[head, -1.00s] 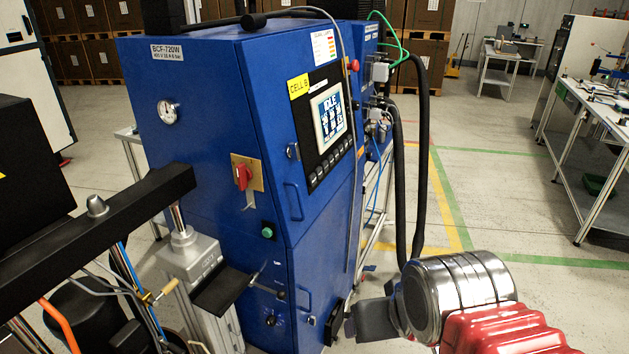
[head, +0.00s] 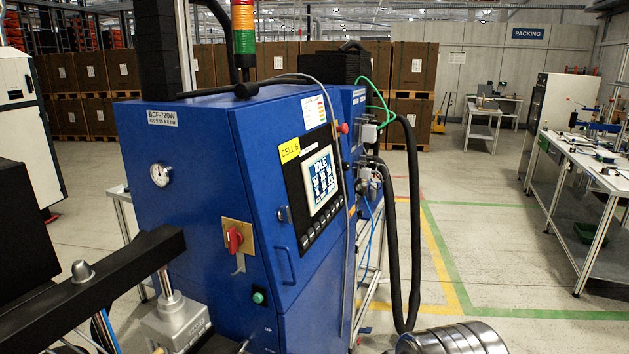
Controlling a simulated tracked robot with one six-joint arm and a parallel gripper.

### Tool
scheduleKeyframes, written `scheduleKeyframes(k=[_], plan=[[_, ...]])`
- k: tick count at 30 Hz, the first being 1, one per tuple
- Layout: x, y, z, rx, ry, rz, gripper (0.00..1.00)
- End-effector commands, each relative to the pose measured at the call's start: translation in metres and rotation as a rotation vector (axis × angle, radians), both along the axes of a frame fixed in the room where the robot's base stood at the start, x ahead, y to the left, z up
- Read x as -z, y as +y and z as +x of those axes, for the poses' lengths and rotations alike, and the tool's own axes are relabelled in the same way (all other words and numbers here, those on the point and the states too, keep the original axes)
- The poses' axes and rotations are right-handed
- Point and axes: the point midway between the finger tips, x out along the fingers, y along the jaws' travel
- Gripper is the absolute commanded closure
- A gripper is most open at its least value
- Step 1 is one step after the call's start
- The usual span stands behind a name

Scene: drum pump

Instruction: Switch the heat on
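The blue machine cabinet (head: 190,135) stands in the middle, with a plate reading BCF-720W. A red rotary switch (head: 234,239) sits on a yellowish plate on its front face. A green round button (head: 258,297) is lower, near the front corner. The touch screen (head: 321,181) on the door reads IDLE; its smaller fields are unreadable. A row of dark keys (head: 324,233) runs below it. A red button (head: 343,128) is at the panel's upper right. No control is legibly marked as heat. Only a silver part of my arm shows at the bottom edge; my gripper's fingers are out of view.
A black beam (head: 85,290) and grey cylinder (head: 176,322) stand at the front left. Black hoses (head: 413,230) hang right of the cabinet. The floor (head: 500,260) to the right is open, up to a workbench (head: 590,180).

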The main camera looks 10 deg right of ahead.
Motion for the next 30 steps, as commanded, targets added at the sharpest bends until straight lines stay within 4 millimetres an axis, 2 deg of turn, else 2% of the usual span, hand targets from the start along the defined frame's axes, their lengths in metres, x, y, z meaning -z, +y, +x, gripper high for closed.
scheduleKeyframes(k=[8, 30], plan=[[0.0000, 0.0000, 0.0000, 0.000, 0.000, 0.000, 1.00], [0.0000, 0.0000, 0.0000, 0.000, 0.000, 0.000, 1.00]])
